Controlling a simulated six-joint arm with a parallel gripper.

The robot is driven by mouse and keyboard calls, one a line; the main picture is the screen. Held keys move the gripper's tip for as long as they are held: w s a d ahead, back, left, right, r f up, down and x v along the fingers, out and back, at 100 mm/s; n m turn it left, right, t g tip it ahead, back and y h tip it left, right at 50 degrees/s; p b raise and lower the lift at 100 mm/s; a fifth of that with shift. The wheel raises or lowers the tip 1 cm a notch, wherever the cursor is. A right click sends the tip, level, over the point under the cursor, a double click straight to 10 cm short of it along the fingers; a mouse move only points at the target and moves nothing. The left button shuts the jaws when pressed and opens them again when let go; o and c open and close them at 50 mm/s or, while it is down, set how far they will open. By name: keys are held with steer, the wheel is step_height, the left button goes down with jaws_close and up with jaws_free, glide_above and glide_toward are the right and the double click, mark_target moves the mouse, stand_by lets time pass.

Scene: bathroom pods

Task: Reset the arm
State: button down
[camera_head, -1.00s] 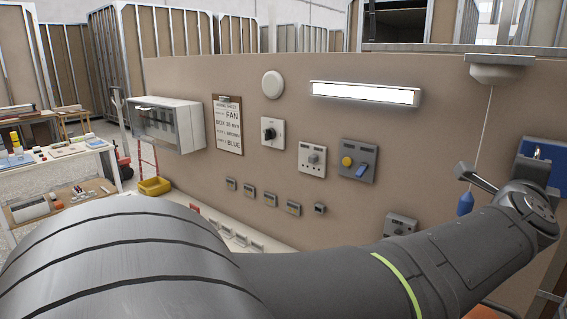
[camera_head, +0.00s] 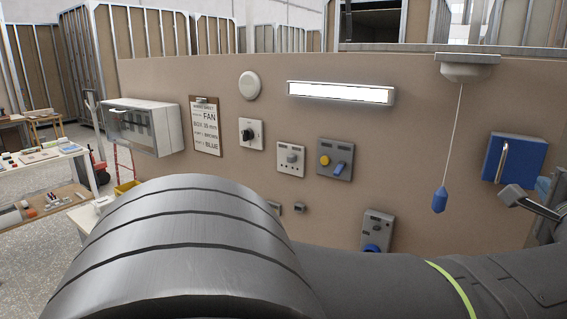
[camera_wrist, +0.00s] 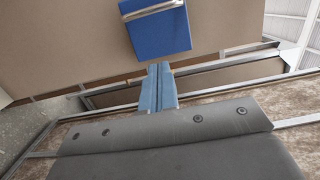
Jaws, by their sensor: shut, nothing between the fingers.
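My gripper (camera_wrist: 159,72) shows in the wrist view as two pale blue fingers closed together, with nothing between them. Just beyond the fingertips, in the picture, is a blue box (camera_wrist: 160,36) with a metal bar handle. In the head view the blue box (camera_head: 513,160) is on the right part of the tan wall panel. My arm crosses the bottom of the head view, and its wrist end is cut off at the right edge, close in the picture to the blue box. I cannot tell the gap between fingers and box.
The wall panel (camera_head: 420,120) carries a lit lamp (camera_head: 341,93), a notice board (camera_head: 206,128), a glass-fronted cabinet (camera_head: 144,125) and several switches. A blue-ended pull cord (camera_head: 439,200) hangs left of the blue box. Work tables (camera_head: 40,165) stand at far left.

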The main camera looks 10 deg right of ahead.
steer(key=shift+s+d+n+t+y, duration=0.55)
steer(key=shift+n+y, duration=0.2)
steer(key=shift+y, duration=0.25)
steer(key=shift+s+d+n+t+y, duration=0.45)
steer(key=shift+d+n+t+y, duration=0.25)
steer(key=shift+y, duration=0.3)
steer(key=shift+a, duration=0.1)
steer(key=c, duration=2.2)
jaws_free()
